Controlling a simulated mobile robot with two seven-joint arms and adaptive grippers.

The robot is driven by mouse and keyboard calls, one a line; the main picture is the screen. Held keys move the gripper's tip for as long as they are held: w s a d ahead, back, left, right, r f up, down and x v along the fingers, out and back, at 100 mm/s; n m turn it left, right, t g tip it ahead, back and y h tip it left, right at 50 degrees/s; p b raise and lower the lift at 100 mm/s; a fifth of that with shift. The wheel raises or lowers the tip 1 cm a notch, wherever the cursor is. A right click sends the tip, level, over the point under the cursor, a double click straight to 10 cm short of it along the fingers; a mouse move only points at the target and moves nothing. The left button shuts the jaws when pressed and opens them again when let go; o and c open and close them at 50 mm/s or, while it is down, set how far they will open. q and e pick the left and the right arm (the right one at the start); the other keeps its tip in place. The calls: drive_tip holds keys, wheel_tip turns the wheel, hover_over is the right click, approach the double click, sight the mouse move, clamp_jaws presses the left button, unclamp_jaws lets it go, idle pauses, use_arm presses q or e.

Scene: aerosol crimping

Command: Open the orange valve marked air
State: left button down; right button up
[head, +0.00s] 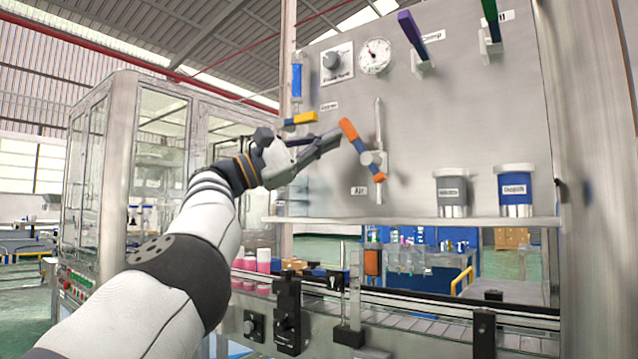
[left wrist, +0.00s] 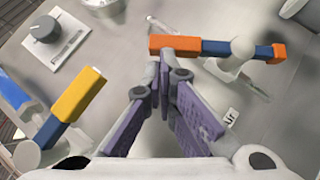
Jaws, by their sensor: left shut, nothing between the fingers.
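The orange valve has a long handle (head: 363,150) with orange ends and a blue middle, mounted on a vertical pipe on the grey panel. In the head view the handle slants from upper left to lower right; the "Air" label (head: 359,190) is below left of it. In the left wrist view the handle (left wrist: 217,47) lies across the top. My left gripper (head: 338,136) is shut and empty, its fingertips close to the handle's upper orange end. In the left wrist view the fingertips (left wrist: 166,68) appear just below that end; contact cannot be told. My right gripper is out of view.
A yellow-and-blue valve handle (head: 300,118) is just left of my gripper. A knob (head: 333,61), a gauge (head: 375,56), and purple (head: 412,34) and green (head: 491,20) levers are higher up. A grey (head: 452,190) and a blue container (head: 515,188) stand on the shelf (head: 420,221).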

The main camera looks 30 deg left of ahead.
sight(344, 120)
use_arm(q)
drive_tip(key=shift+d+r, duration=0.75)
drive_tip(key=shift+r, duration=0.05)
drive_tip(key=shift+d+r, duration=0.6)
drive_tip(key=shift+d, duration=0.15)
drive_tip(key=shift+d+r, duration=0.1)
drive_tip(key=shift+s, duration=0.1)
